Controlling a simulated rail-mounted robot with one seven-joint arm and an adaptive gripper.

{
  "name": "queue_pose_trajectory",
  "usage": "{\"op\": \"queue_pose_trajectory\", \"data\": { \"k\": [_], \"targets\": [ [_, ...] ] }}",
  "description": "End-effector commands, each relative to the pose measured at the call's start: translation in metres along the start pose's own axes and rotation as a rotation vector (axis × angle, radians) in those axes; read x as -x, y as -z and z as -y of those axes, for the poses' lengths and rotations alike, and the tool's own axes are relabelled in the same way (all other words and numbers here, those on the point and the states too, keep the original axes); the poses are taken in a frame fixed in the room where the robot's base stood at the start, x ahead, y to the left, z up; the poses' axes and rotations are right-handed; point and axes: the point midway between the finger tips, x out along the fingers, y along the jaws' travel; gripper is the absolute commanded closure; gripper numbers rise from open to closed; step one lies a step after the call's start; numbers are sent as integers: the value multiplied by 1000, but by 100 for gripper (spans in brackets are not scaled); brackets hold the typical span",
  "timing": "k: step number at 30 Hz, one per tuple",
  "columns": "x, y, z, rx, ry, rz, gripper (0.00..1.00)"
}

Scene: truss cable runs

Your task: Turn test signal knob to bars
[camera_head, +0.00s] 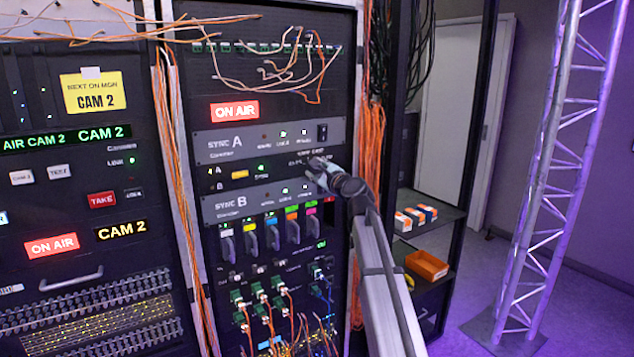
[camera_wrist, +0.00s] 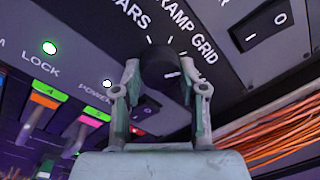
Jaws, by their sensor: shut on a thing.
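A short white mark shows on the knob's right part, on the GRID side rather than towards BARS. My gripper (camera_wrist: 160,85) is shut on the knob, one finger on each side. In the head view my gripper (camera_head: 318,168) is at the right end of the rack panels and hides the knob.
A rocker switch (camera_wrist: 265,27) is at upper right in the wrist view. Coloured-tag faders (camera_wrist: 90,118) stand at lower left. Orange cables (camera_wrist: 285,125) hang right of the panel. In the head view an orange bin (camera_head: 427,265) and a truss (camera_head: 550,180) stand further right.

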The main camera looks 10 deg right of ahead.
Motion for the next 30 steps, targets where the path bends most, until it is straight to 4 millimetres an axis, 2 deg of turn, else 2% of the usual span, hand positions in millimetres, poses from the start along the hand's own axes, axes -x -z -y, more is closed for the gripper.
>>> {"op": "queue_pose_trajectory", "data": {
  "k": [1,30],
  "targets": [
    [-2,4,-3,43,3,4,93],
    [-2,4,-1,963,14,55,93]
  ]
}}
